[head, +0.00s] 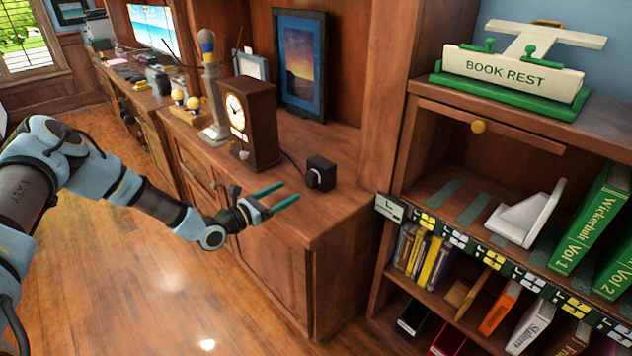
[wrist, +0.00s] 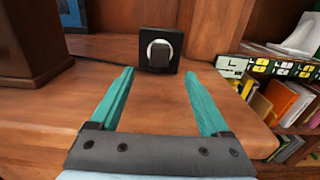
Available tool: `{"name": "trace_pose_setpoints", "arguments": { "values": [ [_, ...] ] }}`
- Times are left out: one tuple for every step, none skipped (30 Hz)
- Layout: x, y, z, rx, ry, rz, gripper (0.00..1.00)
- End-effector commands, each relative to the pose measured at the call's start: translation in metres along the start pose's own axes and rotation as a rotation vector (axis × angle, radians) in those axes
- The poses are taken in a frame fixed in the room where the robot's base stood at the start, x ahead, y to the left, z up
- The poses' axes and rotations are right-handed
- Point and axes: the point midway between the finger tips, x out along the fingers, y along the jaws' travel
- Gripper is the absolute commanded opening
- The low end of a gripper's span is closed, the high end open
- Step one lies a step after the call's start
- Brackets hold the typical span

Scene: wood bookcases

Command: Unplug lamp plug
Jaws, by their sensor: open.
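The lamp plug (wrist: 158,53) is a dark block seated in the pale-ringed face of a black outlet box (wrist: 175,38). The box (head: 322,168) stands on the wooden cabinet top, and the plug (head: 313,179) shows on its near side. A dark cable (head: 292,160) runs from it toward the clock. My gripper (head: 291,190) is open and empty, its teal fingers level over the cabinet's front edge and pointing at the box. In the wrist view the plug lies ahead of the gripper (wrist: 160,73), centred between the fingertips and apart from them.
A brown clock (head: 250,120) stands left of the box, with a grey lamp-like stand (head: 213,105) behind it. A framed picture (head: 300,65) leans at the back. A bookcase with a book rest (head: 515,75) is at right.

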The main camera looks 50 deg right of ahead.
Motion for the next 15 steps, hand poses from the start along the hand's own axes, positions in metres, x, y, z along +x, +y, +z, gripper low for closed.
{"name": "trace_pose_setpoints", "arguments": {
  "values": [
    [0.0, 0.0, 0.0, 0.001, 0.0, -0.001, 0.8],
    [0.0, 0.0, 0.0, 0.001, 0.001, -0.001, 0.8],
    [0.0, 0.0, 0.0, 0.001, 0.001, -0.001, 0.8],
    [0.0, 0.0, 0.0, 0.001, 0.001, -0.001, 0.8],
    [0.0, 0.0, 0.0, 0.001, 0.001, -0.001, 0.8],
    [0.001, 0.0, 0.0, 0.002, 0.001, -0.002, 0.8],
    [0.002, 0.0, 0.0, 0.002, 0.001, -0.002, 0.8],
    [0.003, 0.0, -0.001, 0.002, 0.001, -0.003, 0.8],
    [0.005, 0.0, -0.001, 0.003, 0.001, -0.003, 0.8],
    [0.007, 0.0, -0.001, 0.003, 0.001, -0.003, 0.8],
    [0.01, 0.0, -0.002, 0.004, 0.001, -0.003, 0.8],
    [0.014, 0.0, -0.002, 0.004, 0.001, -0.003, 0.8],
    [0.018, 0.0, -0.002, 0.004, 0.001, -0.003, 0.8],
    [0.022, -0.001, -0.003, 0.004, 0.001, -0.004, 0.8],
    [0.028, -0.001, -0.003, 0.004, 0.001, -0.005, 0.8]
  ]
}}
